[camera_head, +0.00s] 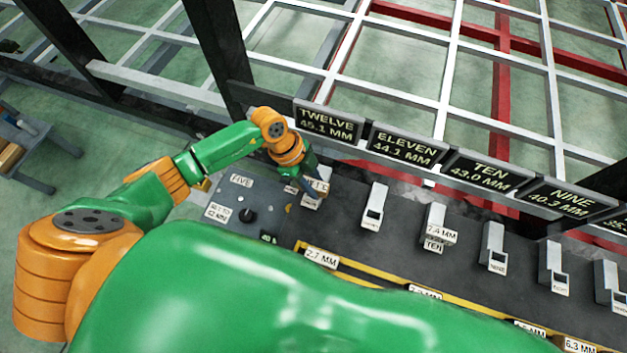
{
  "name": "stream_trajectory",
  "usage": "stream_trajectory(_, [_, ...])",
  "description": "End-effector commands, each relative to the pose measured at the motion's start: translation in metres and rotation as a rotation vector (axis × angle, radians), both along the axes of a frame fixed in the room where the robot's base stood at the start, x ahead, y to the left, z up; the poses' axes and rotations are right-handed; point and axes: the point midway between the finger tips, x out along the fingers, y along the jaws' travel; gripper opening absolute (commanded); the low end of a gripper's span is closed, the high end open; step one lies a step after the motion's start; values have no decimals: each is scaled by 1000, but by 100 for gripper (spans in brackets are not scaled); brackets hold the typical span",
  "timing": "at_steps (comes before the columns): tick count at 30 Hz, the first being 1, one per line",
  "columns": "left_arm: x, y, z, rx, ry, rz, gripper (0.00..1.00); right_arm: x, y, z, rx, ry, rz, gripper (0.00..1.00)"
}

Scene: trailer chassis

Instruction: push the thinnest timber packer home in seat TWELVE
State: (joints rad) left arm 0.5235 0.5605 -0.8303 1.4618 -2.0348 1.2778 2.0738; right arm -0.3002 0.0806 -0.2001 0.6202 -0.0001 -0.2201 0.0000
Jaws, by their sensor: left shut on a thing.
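My left gripper (298,187) reaches down at the left end of the dark bench, beside the pale seat block (316,187) below the sign TWELVE 45.1 MM (327,122). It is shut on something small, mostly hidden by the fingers. A small tan bit (289,208) shows just below the fingertips and may be part of a timber packer. I cannot tell how deep anything sits in the seat. A 2.7 MM label (322,257) is on the yellow-edged rack in front. My right gripper is not in view.
More seat blocks stand to the right under signs ELEVEN (405,147), TEN (487,173) and NINE (567,197). The TEN seat (434,222) bears a 7.4 MM label. My green arm link covers the foreground.

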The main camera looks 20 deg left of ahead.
Motion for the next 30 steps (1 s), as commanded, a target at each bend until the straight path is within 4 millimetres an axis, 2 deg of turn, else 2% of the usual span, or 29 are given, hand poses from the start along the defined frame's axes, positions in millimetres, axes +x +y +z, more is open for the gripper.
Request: stream_trajectory(30, [0,0,-27,0,0,1,0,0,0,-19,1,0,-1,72])
